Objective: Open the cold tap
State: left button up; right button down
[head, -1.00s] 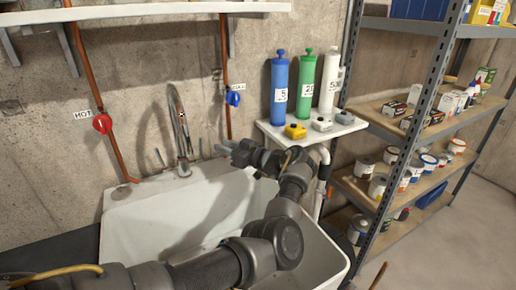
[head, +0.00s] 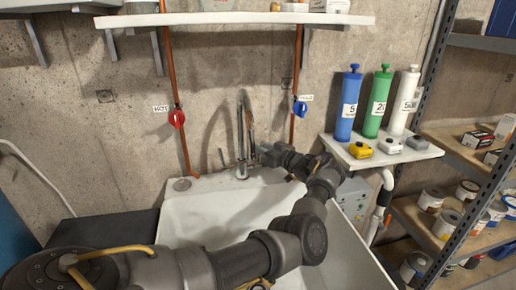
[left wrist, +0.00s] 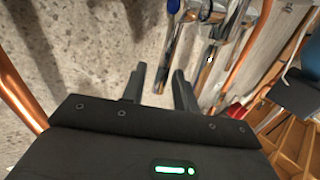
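The cold tap (head: 299,107) is a blue handle on the right-hand copper pipe, with a white label beside it. In the head view my left gripper (head: 266,153) is below and left of it, near the chrome spout (head: 241,140), apart from the blue handle. In the left wrist view the fingers (left wrist: 159,84) are spread with a gap, nothing clearly held between them. A blue-ended piece (left wrist: 173,7) shows at the top there; I cannot tell if it is the tap. My right gripper is not in view.
The red hot tap (head: 177,119) is on the left-hand pipe. The white sink (head: 215,212) lies under my arm. A small shelf (head: 395,155) with blue, green and white cylinders is at right. A white shelf (head: 240,19) hangs above the taps.

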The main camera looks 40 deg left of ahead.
pick_arm(q)
jog(key=shift+a, duration=0.25)
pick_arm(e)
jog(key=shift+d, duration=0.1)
pick_arm(q)
grip_shut()
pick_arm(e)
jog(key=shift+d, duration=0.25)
